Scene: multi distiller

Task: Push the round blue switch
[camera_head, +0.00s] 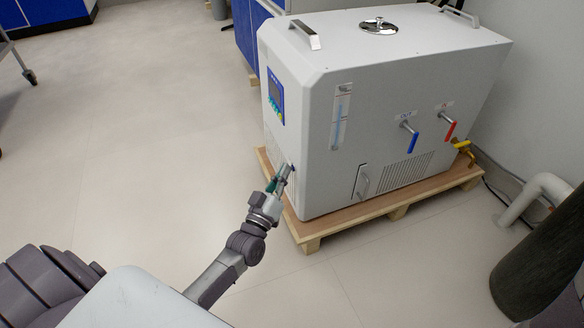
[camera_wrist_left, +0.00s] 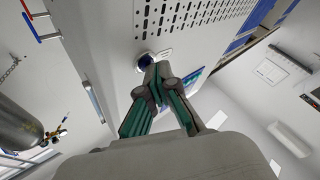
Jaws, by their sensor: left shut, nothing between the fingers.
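The round blue switch (camera_wrist_left: 145,60) sits on the lower wall of the white distiller in the left wrist view. It looks dark blue with a pale ring, beside a small white label. My left gripper (camera_wrist_left: 160,74) is shut and empty, with its fingertips right at the switch and partly covering it. I cannot tell if they touch it. In the head view, my left gripper (camera_head: 286,171) reaches the lower front corner of the white distiller (camera_head: 322,185); the switch is mostly hidden behind the fingertips there. My right gripper is not in view.
The distiller stands on a wooden pallet (camera_head: 310,236). Its side has a blue-handled tap (camera_head: 411,142) and a red-handled tap (camera_head: 450,130). A dark cylinder (camera_head: 535,262) and white pipe (camera_head: 530,195) stand at the right.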

